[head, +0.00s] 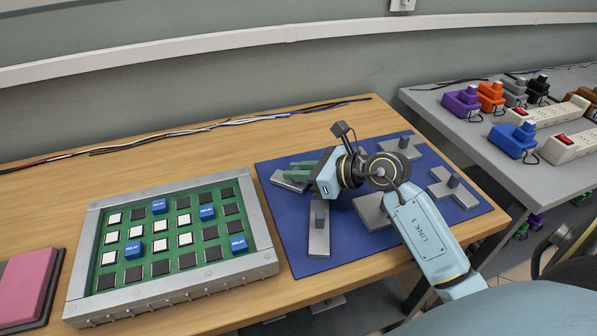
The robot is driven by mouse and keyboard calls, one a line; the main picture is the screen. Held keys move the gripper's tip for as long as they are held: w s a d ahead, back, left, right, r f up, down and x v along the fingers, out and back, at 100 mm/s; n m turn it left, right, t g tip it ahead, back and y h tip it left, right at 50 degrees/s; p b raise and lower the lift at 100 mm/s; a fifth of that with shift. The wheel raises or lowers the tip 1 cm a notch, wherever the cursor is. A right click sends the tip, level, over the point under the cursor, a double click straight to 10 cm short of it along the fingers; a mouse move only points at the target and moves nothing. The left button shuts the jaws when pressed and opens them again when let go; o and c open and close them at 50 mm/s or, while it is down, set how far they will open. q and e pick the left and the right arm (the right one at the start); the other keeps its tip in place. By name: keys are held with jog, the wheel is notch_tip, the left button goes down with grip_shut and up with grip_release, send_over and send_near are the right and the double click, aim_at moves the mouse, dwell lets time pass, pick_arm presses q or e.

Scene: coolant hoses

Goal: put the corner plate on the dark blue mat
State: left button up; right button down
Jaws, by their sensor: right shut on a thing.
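The dark blue mat (279,226) lies on the wooden table and bears several flat grey plates with upright knobs. My right gripper (297,173) reaches over the mat from the right, its green fingers pointing left. It is shut on a grey plate (283,183) at the mat's far left corner. The fingers and gripper body hide this plate's knob and part of its outline, so I cannot tell its full shape, nor whether it touches the mat. My left gripper is not in view.
On the mat are a straight plate (319,242), a plate partly under my arm (370,213), a branched plate (463,195) and a far plate (410,153). A relay tray (270,262) stands left of the mat. Cables (210,127) run along the back.

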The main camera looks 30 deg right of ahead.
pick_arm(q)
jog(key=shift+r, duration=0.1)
pick_arm(e)
jog(key=c, duration=1.4)
grip_release()
jog(key=shift+f, duration=0.1)
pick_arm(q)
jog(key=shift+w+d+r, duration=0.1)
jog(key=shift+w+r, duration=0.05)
pick_arm(e)
jog(key=shift+o, duration=0.2)
